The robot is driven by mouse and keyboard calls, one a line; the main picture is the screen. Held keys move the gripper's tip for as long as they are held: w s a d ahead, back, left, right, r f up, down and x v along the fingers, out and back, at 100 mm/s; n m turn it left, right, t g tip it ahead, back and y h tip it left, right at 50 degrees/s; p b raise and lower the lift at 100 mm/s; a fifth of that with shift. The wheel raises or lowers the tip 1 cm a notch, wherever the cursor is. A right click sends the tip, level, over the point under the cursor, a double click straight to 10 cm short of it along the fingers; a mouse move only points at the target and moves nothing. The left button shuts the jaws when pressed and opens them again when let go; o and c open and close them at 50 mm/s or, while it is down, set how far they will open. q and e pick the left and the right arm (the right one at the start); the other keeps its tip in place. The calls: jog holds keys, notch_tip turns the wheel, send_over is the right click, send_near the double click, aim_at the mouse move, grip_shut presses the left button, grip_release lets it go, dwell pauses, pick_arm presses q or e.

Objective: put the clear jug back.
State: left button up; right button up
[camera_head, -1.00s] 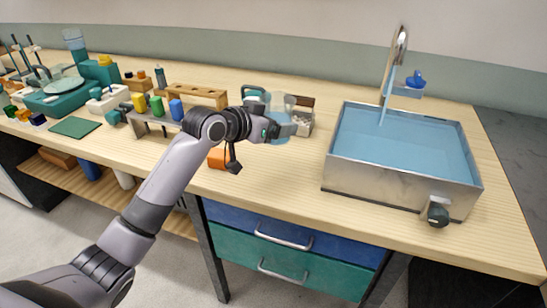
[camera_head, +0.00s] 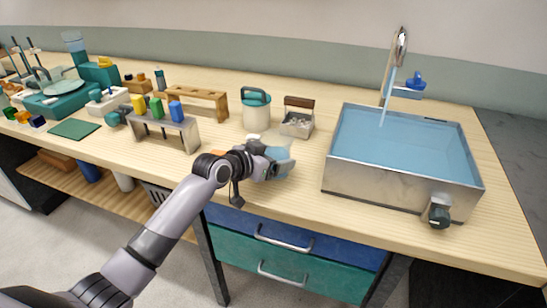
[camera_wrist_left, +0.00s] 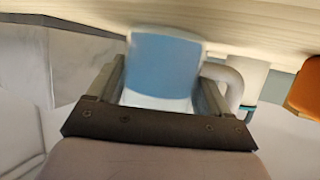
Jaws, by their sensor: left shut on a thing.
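The clear jug (camera_head: 281,164) is in my left gripper (camera_head: 272,160), over the front part of the bench between the drawers' edge and the steel sink. It looks pale blue and see-through, and my gripper hides part of it. In the left wrist view the jug (camera_wrist_left: 163,68) sits between the two fingers, blue in its upper part and paler below. Its pale handle (camera_wrist_left: 228,82) curves out to the right. I cannot tell whether the jug touches the bench. My right gripper is not in view.
The steel sink (camera_head: 375,180) with a running tap (camera_head: 400,45) stands to the right. A rack with coloured blocks (camera_head: 165,128) stands left. Bare bench lies around the jug.

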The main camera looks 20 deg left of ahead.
pick_arm(q)
jog(key=o, duration=1.1)
jog(key=shift+f, duration=0.1)
jog(key=shift+s+a+r, duration=0.1)
jog(key=shift+r, duration=0.15)
jog(key=v, duration=1.1)
jog(key=shift+s+a+r+p, duration=0.1)
jog(key=shift+s+r+p, duration=0.1)
jog(key=shift+s+p, duration=0.15)
jog(key=shift+f, duration=0.1)
